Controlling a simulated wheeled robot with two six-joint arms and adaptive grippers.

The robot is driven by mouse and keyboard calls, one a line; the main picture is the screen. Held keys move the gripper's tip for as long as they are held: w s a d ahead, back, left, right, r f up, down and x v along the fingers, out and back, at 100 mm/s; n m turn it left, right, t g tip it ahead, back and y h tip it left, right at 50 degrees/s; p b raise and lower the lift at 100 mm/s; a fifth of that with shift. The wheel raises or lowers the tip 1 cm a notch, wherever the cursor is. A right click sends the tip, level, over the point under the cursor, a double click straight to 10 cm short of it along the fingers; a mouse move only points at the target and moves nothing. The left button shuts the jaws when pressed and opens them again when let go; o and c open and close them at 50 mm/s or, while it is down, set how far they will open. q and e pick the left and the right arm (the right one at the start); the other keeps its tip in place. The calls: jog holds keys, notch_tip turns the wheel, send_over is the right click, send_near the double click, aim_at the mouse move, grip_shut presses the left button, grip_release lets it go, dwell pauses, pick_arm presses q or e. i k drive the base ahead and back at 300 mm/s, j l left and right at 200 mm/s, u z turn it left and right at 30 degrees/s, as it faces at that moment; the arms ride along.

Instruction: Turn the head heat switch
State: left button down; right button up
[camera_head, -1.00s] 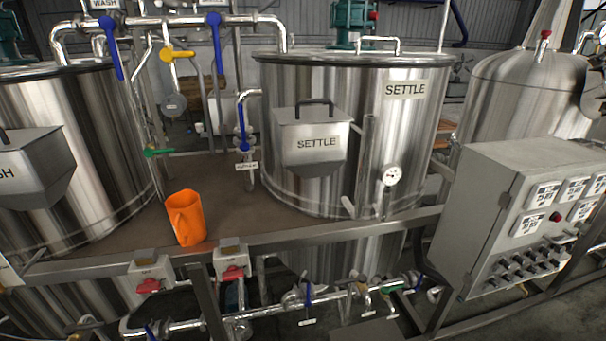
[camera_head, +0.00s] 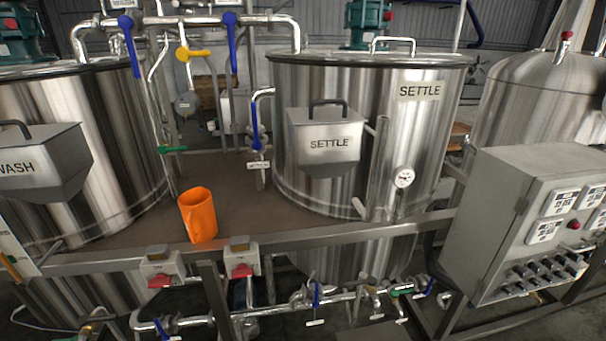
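A grey control box (camera_head: 500,235) stands at the right, its sloped front facing right. It carries several white display panels, one of them here (camera_head: 546,230), a red button (camera_head: 574,225) and rows of black switches (camera_head: 545,268) along the lower part. The labels are too small to read, so I cannot tell which switch is the head heat switch. The box runs out of view at the right edge. Neither of my grippers is in view.
A SETTLE tank (camera_head: 440,130) stands in the middle and a WASH tank (camera_head: 110,120) at the left. An orange jug (camera_head: 198,214) stands on the brown platform (camera_head: 235,190) between them. A metal rail (camera_head: 330,237) and low pipes (camera_head: 270,312) run along the front.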

aim_at(557, 274)
jog(key=z, duration=1.6)
